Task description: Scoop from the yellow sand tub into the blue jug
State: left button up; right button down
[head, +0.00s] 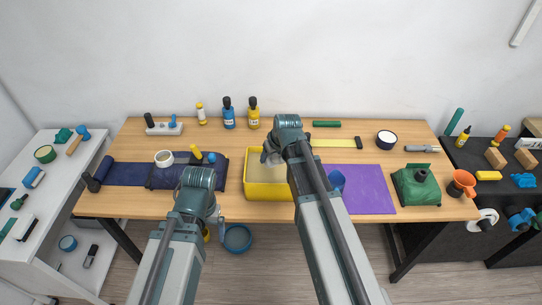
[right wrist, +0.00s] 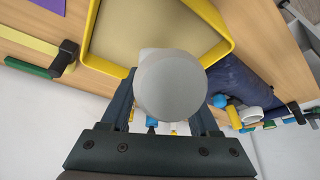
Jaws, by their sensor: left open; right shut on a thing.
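The yellow tub (head: 268,191) stands on the table's middle with pale sand (head: 257,166) in it; its yellow rim (right wrist: 222,50) also shows in the right wrist view. My right gripper (head: 271,156) is over the tub in the head view. In the right wrist view it is shut on a pale grey round scoop (right wrist: 170,86), which overlaps the tub's near rim in the picture. The scoop's inside is hidden. The blue jug (head: 337,181) is right of the tub by the purple mat, partly hidden by my right arm. My left gripper (head: 215,217) is open, low at the table's front edge.
A dark blue cloth (head: 125,173) and a white-rimmed cup (head: 164,159) lie left of the tub. A green box-like thing (head: 416,187) and an orange funnel-like thing (head: 462,184) stand at the right. Bottles (head: 228,113) line the back. The purple mat (head: 370,190) is mostly bare.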

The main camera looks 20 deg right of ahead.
jog(key=shift+f+b, duration=2.8)
jog(key=shift+f, duration=0.35)
jog(key=shift+f+b, duration=0.7)
jog(key=shift+s+f, duration=0.1)
jog(key=t+b, duration=0.2)
jog(key=s+t+b, duration=0.1)
jog(key=b, duration=0.1)
jog(key=shift+d+f+t+y, duration=0.1)
jog(key=shift+t+y, duration=0.3)
jog(key=shift+w+r+t+b, duration=0.1)
jog(key=shift+r+t+b, duration=0.2)
jog(key=shift+t+b, duration=0.45)
jog(key=shift+r, duration=0.2)
